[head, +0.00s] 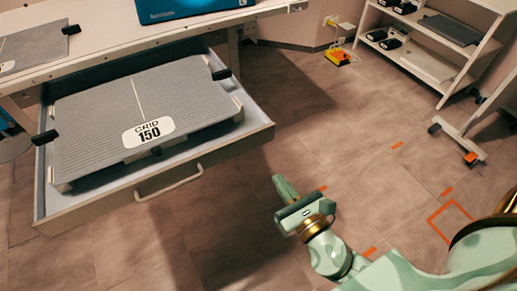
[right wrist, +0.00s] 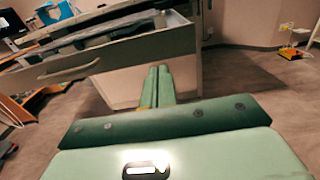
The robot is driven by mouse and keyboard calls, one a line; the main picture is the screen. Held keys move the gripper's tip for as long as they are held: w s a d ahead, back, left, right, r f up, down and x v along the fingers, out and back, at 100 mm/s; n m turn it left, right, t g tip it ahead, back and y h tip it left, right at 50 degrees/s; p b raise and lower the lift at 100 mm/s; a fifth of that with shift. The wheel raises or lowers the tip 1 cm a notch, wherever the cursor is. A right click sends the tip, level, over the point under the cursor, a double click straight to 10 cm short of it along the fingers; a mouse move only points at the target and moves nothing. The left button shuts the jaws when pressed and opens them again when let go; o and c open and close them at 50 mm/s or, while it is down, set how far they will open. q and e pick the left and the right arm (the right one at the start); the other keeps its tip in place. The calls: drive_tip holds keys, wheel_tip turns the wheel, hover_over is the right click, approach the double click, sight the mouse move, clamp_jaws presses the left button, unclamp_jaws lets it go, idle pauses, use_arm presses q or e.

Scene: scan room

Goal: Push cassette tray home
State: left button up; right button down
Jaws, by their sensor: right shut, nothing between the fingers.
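The cassette tray (head: 215,152) is a drawer pulled out from under the table, with a bar handle (head: 168,184) on its front. A grey ribbed plate marked "GRID 150" (head: 95,128) lies in it, with small black tabs at its edges. In the right wrist view the tray front (right wrist: 125,52) is at the upper left. My right gripper (head: 281,182) is shut and empty, to the right of the tray front and apart from it in the head view. Its fingers (right wrist: 158,75) are together in the right wrist view. My left gripper is not in view.
The table (head: 105,47) above holds another grey plate (head: 32,46) and a blue item (head: 185,8). A shelf cart (head: 425,62) stands at the upper right. A yellow-orange object (head: 338,56) lies by the wall. Orange floor marks (head: 437,218) are at right; the floor between is clear.

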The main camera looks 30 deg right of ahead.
sight(251, 140)
drive_tip(key=w, duration=1.1)
drive_tip(key=shift+w+a, duration=0.2)
drive_tip(key=shift+w, duration=0.45)
